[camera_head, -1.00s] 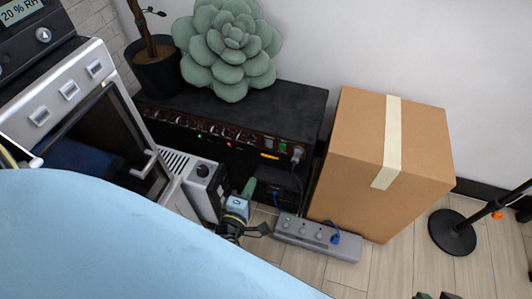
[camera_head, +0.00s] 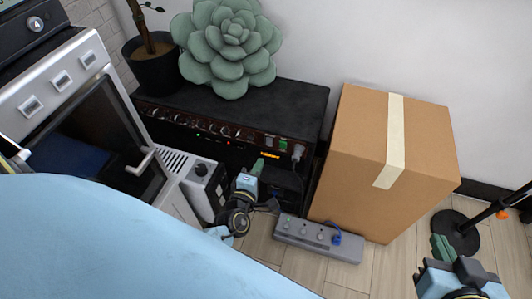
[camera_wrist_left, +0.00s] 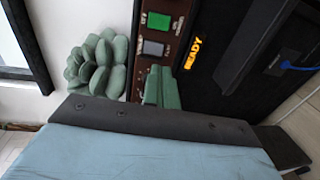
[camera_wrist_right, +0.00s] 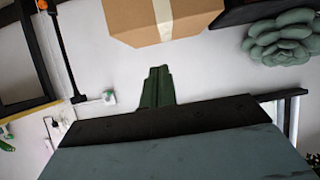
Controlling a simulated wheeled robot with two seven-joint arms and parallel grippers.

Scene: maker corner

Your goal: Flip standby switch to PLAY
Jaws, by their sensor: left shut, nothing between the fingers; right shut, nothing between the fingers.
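The black amplifier (camera_head: 262,107) stands by the wall, with a brown control panel. A grey rocker switch (camera_wrist_left: 153,48), which looks like the standby switch, sits beside a lit green rocker (camera_wrist_left: 159,20); their labels are too small to read. An orange READY display (camera_wrist_left: 193,53) glows beside them. My left gripper (camera_head: 257,167) is shut and empty, just below the panel in the head view. In the left wrist view its green fingers (camera_wrist_left: 160,88) lie close to the grey switch; I cannot tell whether they touch. My right gripper (camera_head: 440,246) is shut and empty, right of the cardboard box.
A cardboard box (camera_head: 355,160) stands right of the amplifier. A grey power strip (camera_head: 318,239) lies on the floor before it. A plush succulent (camera_head: 228,45) and a plant pot (camera_head: 154,65) sit on the amplifier. An oven (camera_head: 100,125) and a grey unit (camera_head: 205,190) stand left.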

